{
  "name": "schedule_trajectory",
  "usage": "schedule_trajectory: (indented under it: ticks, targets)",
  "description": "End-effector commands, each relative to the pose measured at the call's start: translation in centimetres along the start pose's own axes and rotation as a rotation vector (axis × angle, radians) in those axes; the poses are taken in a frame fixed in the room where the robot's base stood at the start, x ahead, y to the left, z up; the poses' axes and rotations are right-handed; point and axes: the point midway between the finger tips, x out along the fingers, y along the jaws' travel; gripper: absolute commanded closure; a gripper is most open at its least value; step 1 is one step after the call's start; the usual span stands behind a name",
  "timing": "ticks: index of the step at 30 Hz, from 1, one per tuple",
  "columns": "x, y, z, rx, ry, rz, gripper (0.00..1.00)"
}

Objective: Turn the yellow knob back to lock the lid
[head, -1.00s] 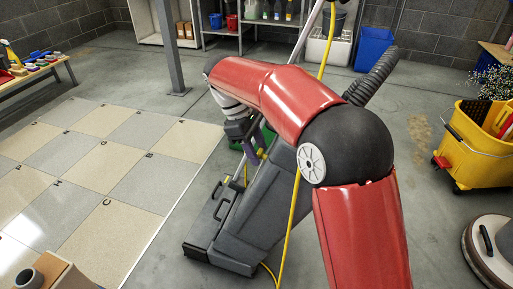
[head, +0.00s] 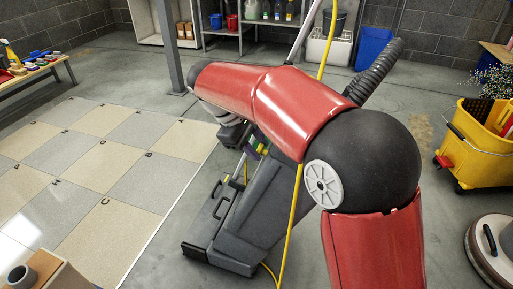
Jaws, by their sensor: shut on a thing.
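The grey floor machine (head: 258,205) stands tilted on the floor beside the tiled area, with a black-handled box (head: 207,226) at its lower front. My gripper (head: 257,152) is at the machine's upper part, largely hidden behind my red arm. A little of its purple finger shows, shut at a small yellow spot that I take as the yellow knob (head: 265,149). The knob's angle is too small and covered to read. I cannot tell from this view how the lid sits.
A yellow cable (head: 289,225) runs down past the machine to the floor. A ribbed black hose (head: 373,72) rises behind my arm. A yellow mop bucket (head: 475,150) stands at right, with a round floor machine (head: 492,250) below it. Tiles (head: 95,170) at left are clear.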

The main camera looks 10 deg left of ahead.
Motion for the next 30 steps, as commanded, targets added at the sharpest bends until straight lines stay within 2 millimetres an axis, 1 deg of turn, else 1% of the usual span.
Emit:
schedule_trajectory:
  ticks: [1, 5, 30]
  targets:
    - [0.3, -0.4, -0.2, 0.026, 0.002, 0.035, 0.92]
    - [0.3, -0.6, -0.2, 0.109, 0.005, 0.125, 0.92]
    - [0.9, -1.5, -0.7, 0.638, 0.023, 0.700, 0.92]
